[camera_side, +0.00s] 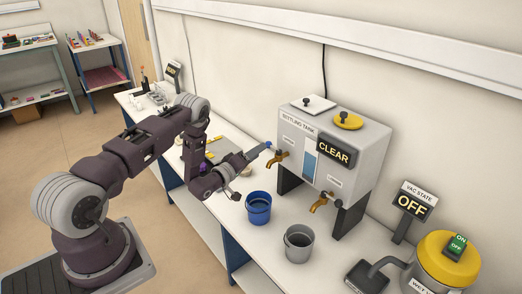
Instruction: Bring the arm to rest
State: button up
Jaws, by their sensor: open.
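My arm reaches from its base at the lower left over the white bench (238,262). My gripper (259,153) is at the end of the arm, above the bench and in front of the left side of the settling tank (368,150). Its jaws are open, and I see nothing held between them. They look close to the tank's upper brass tap (280,157); I cannot tell whether they touch it. The blue bucket (258,211) stands on the bench below and in front of my gripper.
A grey bucket (299,244) stands under the lower tap (319,203). A sign reading OFF (411,204) and a yellow-topped vacuum (448,262) stand at the right. Small items sit at the bench's far left end. Open floor (175,262) lies between my base and the bench.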

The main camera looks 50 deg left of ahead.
jog(key=w+d+r+m+g+y, duration=0.1)
jog(key=w+r+g, duration=0.15)
jog(key=r, duration=0.55)
jog(key=w+d+r+m+g, duration=0.1)
jog(key=w+r+m, duration=0.15)
jog(key=r, duration=0.45)
jog(key=s+d+r+m+g, duration=0.1)
jog(key=s+d+r, duration=0.15)
jog(key=r, duration=0.25)
jog(key=s+d+r+g, duration=0.1)
jog(key=s+d+r, duration=0.1)
jog(key=d+r, duration=0.2)
jog(key=s+d+r+m+g+h, duration=0.1)
jog(key=s+d+r+m+g, duration=0.15)
jog(key=s+d, duration=0.45)
jog(key=s+d+r+m+g+h, duration=0.15)
jog(key=s+d+r, duration=0.25)
jog(key=s, duration=0.8)
jog(key=s+d+f+m+g+h, duration=0.1)
jog(key=s+d+m, duration=0.1)
jog(key=s, duration=0.7)
jog(key=s+d+f+m+g, duration=0.1)
jog(key=s+d+m, duration=0.1)
jog(key=s, duration=0.7)
jog(key=shift+s+d+m+g+h, duration=0.3)
jog(key=shift+d+m+g+h, duration=0.05)
jog(key=shift+d, duration=0.15)
jog(key=shift+f, duration=0.1)
